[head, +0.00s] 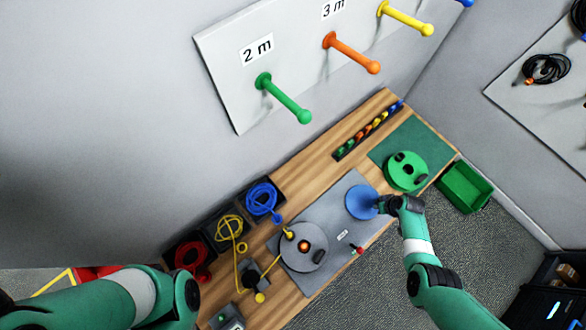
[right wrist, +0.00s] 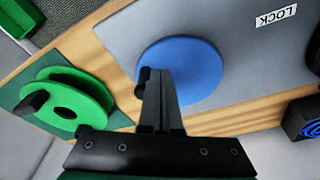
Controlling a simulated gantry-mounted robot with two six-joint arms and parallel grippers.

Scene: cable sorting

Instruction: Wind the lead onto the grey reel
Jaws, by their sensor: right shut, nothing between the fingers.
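The grey reel (head: 303,258), a round disc with an orange centre, lies on the grey plate (head: 330,225) on the bench. The yellow lead (head: 237,262) runs from a black bin down to a small black device (head: 251,276). A yellow piece (head: 288,233) sits at the reel's upper left edge; I cannot tell whether it joins the lead. My right gripper (head: 381,205) is shut and empty at a blue disc (head: 360,202); its fingers (right wrist: 154,85) overlap the disc (right wrist: 185,70) in the right wrist view, and contact is unclear. My left arm shows at lower left, but its gripper does not.
A green reel (head: 406,171) lies on a green mat (head: 420,138). A green bin (head: 466,187) stands beyond the bench's right end. Black bins hold blue (head: 262,198), yellow and red (head: 190,257) cables. Coloured pegs (head: 285,99) stick out from the wall board.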

